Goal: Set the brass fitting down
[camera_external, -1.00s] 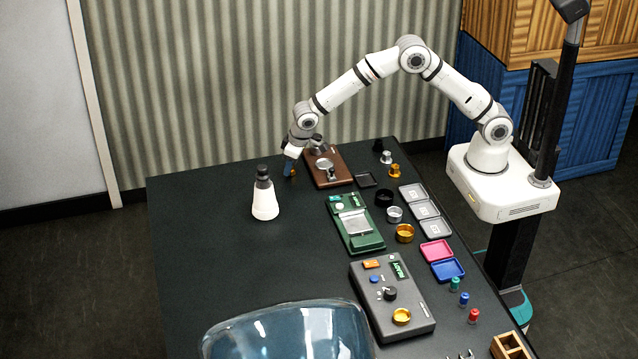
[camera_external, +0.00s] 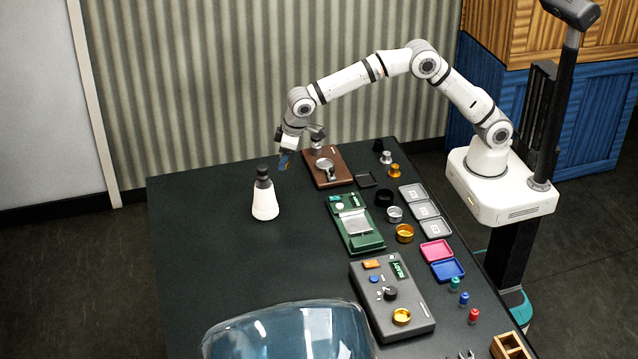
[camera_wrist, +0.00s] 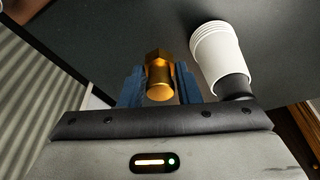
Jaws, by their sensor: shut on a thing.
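My gripper (camera_external: 284,160) is near the back edge of the dark table (camera_external: 200,250), left of the brown board. In the wrist view my gripper (camera_wrist: 160,85) has its blue fingers shut on the brass fitting (camera_wrist: 159,78), which shows a hexagonal end and a round end. In the external view the fitting is mostly hidden by the fingers. The gripper appears raised above the table top; the exact gap cannot be told.
A white bottle with a dark cap (camera_external: 265,198) stands in front of the gripper. The brown board (camera_external: 328,167) with metal parts is close on the right. The table's left part is clear.

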